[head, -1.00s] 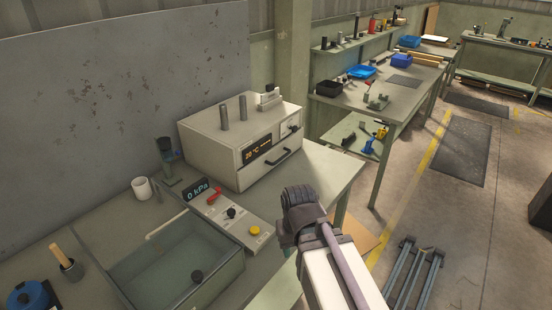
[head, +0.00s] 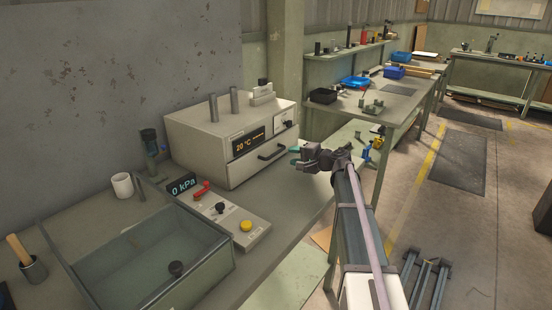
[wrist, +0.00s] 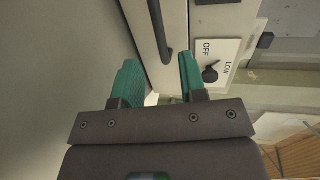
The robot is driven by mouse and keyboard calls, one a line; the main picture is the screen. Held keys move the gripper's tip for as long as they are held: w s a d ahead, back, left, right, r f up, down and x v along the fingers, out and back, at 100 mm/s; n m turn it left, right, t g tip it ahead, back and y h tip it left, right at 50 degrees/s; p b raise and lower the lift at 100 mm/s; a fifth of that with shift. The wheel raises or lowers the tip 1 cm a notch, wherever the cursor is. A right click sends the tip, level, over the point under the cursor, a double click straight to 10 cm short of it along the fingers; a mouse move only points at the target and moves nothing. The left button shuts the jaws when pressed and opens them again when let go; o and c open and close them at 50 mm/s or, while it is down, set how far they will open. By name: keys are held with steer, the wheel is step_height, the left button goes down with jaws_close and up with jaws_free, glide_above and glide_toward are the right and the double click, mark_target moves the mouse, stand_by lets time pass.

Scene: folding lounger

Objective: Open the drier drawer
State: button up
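The drier (head: 205,152) is a cream box with a 20 °C display on the bench. Its drawer front has a dark bar handle (head: 272,152) and appears closed. The handle also shows in the wrist view (wrist: 159,30), running down from the top edge. My gripper (head: 294,155) is just right of the handle in the head view. In the wrist view its teal fingers (wrist: 160,80) are open and empty, spread on either side of the handle's lower end. Whether the handle is between the fingertips in depth, I cannot tell. No contact is visible.
An OFF/LOW knob (wrist: 210,73) is close to the right finger in the wrist view. A control panel (head: 225,215) and a glass-sided tank (head: 150,255) are on the bench to the left. Floor at the right is open, with a blue-grey folded frame (head: 425,280) there.

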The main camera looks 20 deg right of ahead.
mark_target(277, 154)
steer(key=b+x, duration=0.1)
steer(key=x, duration=0.7)
steer(key=shift+w+a+f, duration=0.15)
steer(key=shift+w+a, duration=0.1)
jaws_close()
